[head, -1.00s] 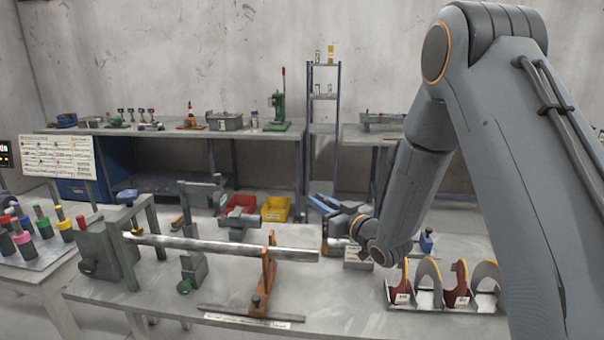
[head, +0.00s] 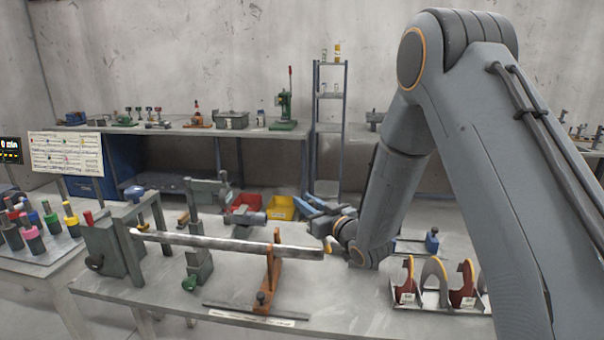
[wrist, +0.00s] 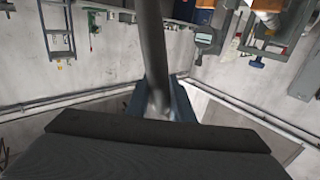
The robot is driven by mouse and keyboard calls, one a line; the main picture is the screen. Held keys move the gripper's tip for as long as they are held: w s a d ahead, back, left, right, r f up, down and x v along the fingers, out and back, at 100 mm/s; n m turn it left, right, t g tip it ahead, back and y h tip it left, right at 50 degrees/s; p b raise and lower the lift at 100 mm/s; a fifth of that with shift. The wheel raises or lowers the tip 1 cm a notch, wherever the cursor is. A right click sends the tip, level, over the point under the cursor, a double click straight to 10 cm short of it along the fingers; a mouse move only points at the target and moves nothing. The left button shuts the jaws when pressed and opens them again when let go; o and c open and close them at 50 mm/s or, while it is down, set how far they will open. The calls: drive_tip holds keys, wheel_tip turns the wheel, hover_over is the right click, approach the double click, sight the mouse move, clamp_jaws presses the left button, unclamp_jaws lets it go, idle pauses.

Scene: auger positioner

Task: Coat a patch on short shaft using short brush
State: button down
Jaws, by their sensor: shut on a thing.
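A grey metal shaft (head: 205,242) lies nearly level across the middle of the head view. Its left end meets the grey positioner (head: 110,245), and an orange stand (head: 272,272) props it towards its right end. My gripper (head: 308,205) is behind the shaft's right end, apart from it, and partly hidden by my own wrist. In the wrist view its blue fingers (wrist: 161,102) are shut on a dark grey rod (wrist: 152,45) that runs up out of the picture. The rod may be the short brush; no bristles show, and I cannot tell its kind.
A side table (head: 40,262) at left holds several pots with coloured handles (head: 32,232). A red bin (head: 243,207) and a yellow bin (head: 280,208) stand behind the shaft. Curved red and grey pieces sit in a rack (head: 432,302) at right.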

wheel_tip(320, 180, up, 10)
drive_tip(key=p, duration=0.3)
drive_tip(key=shift+a+f+p, duration=0.15)
drive_tip(key=shift+a+p, duration=0.1)
drive_tip(key=shift+p, duration=0.15)
drive_tip(key=shift+a, duration=0.1)
idle(0.8)
